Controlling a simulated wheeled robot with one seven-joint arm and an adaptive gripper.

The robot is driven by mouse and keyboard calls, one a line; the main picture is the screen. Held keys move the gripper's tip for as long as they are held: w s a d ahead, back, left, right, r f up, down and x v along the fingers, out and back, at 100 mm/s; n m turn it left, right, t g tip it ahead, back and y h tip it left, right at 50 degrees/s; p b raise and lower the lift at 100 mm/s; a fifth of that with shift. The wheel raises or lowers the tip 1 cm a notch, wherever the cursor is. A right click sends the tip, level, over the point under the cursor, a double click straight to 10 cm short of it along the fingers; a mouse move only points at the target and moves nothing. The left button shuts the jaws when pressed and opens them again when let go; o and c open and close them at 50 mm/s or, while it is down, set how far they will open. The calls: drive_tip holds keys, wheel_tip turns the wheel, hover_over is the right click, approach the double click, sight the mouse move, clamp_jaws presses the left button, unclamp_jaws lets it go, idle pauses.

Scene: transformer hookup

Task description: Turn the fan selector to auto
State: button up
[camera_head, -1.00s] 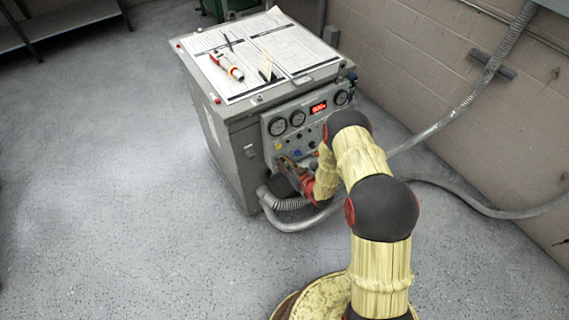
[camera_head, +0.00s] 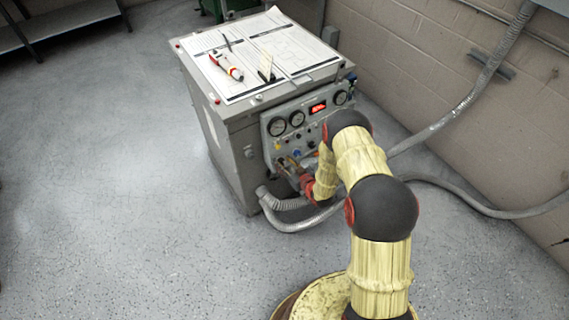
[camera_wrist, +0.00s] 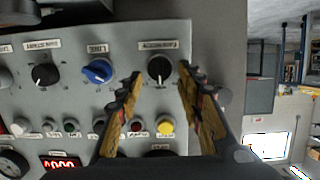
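The transformer cabinet's grey control panel (camera_head: 297,125) faces my arm. In the wrist view the panel appears upside down, with a row of rotary knobs: a black knob (camera_wrist: 45,74), a blue knob (camera_wrist: 97,71) and another black knob (camera_wrist: 160,69). Each has a label plate, too small to read, so I cannot tell which is the fan selector. My gripper (camera_wrist: 160,74) is open, with one finger on each side of the rightmost black knob. Contact with the knob is not clear. In the head view my gripper (camera_head: 285,163) is at the panel's lower left and hides part of it.
Small buttons and lamps, including a yellow button (camera_wrist: 166,126), lie close to the fingers. Gauges (camera_head: 277,127) and a red display (camera_head: 318,108) are higher on the panel. Grey hoses (camera_head: 290,222) run below.

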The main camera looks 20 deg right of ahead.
drive_tip(key=v, duration=1.2)
idle(0.3)
